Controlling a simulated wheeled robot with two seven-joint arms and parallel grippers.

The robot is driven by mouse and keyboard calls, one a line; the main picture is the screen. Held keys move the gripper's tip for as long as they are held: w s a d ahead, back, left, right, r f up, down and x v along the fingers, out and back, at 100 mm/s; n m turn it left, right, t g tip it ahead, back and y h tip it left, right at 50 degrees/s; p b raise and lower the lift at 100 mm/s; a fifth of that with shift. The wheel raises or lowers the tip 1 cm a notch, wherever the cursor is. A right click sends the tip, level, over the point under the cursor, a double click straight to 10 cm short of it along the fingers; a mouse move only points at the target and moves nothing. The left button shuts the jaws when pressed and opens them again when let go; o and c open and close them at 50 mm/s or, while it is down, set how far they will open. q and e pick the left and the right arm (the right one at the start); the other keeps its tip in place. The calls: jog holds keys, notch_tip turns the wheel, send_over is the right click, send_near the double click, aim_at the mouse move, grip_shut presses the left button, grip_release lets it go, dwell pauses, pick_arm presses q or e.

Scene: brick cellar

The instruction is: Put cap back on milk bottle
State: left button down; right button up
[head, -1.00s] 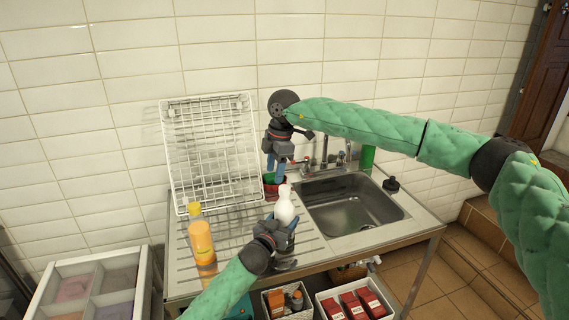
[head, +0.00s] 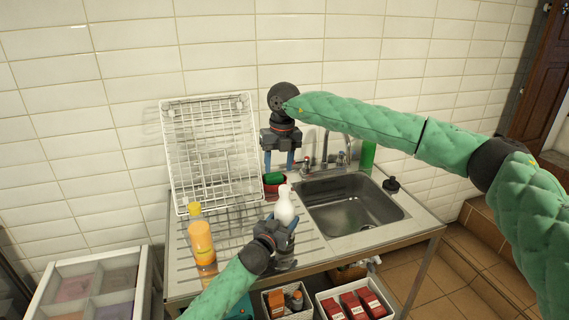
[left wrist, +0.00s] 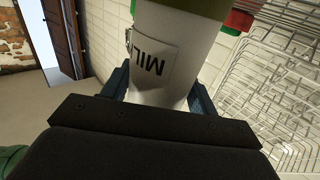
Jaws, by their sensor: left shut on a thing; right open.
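The white milk bottle (head: 284,209) stands upright near the sink's left edge, with a narrow white top. My left gripper (head: 283,229) is shut on its lower body. In the left wrist view the bottle (left wrist: 165,60) sits between the fingers, its partly seen label upside down and an olive band at the picture's top edge. My right gripper (head: 280,163) is open and points down, above and behind the bottle, with nothing visible between its fingers. I cannot make out a separate cap or tell whether one is on the bottle.
A red container with a green item (head: 273,181) sits behind the bottle, below my right gripper. A white wire rack (head: 212,150) leans on the wall. An orange bottle (head: 201,240) and a yellow-capped bottle (head: 194,209) stand left. The sink (head: 350,207) is right.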

aim_at(285, 187)
jog(key=n, duration=0.5)
jog(key=shift+d+n, duration=0.3)
jog(key=shift+n, duration=0.1)
jog(key=n, duration=0.5)
jog(key=shift+d+n+h, duration=0.3)
jog(key=n, duration=0.5)
jog(key=shift+d+n, duration=0.15)
jog(key=shift+n, duration=0.25)
jog(key=n, duration=0.5)
jog(key=shift+d, duration=0.1)
jog(key=shift+f, duration=0.1)
jog(key=shift+f, duration=3.9)
